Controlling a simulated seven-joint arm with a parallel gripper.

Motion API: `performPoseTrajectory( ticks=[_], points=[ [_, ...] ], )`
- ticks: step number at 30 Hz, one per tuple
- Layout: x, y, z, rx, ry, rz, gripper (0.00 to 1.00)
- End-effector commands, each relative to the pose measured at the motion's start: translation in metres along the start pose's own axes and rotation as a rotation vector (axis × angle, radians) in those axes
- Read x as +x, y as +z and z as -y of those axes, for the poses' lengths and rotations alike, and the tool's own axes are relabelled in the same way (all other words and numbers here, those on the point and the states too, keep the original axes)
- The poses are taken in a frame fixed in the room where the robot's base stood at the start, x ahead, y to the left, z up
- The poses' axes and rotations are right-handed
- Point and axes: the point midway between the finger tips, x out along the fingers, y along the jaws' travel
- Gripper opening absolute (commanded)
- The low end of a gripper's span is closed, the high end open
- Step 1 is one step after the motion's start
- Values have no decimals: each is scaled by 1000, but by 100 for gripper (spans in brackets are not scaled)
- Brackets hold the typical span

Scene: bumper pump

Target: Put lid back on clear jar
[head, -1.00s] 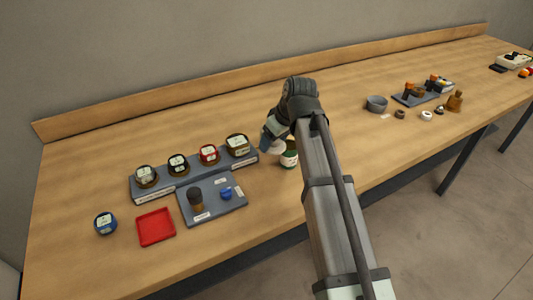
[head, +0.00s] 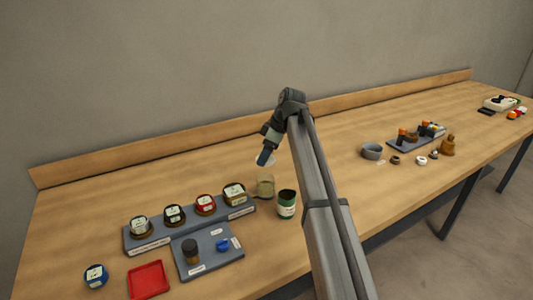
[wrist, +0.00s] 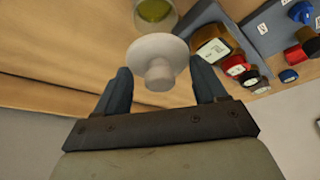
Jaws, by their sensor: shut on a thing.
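My gripper (head: 266,156) is shut on the white lid (wrist: 157,58), holding it by its knob between the two fingers. In the head view the pale lid (head: 263,161) is partly hidden by the fingers. The clear jar (head: 265,187) stands upright on the table just below the lid, with a yellow-green content. In the wrist view the clear jar (wrist: 155,12) is at the top edge, partly cut off and beyond the lid. In the head view the lid appears above the jar's mouth, apart from it.
A green jar (head: 287,205) stands close to the clear jar's right. A grey stepped rack (head: 160,238) with several labelled jars is to the left. A small grey board (head: 222,260) and a red tray (head: 149,280) lie in front. A grey bowl (head: 372,151) is farther right.

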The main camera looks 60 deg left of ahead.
Motion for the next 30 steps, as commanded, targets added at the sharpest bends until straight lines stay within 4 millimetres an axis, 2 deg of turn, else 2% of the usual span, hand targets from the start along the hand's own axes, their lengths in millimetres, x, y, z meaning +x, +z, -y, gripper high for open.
performPoseTrajectory(
  ticks=[8, 30],
  points=[
    [10, 4, 0, 1, 0, 0, 42],
    [57, 24, 0, 2, 0, 0, 42]
  ],
)
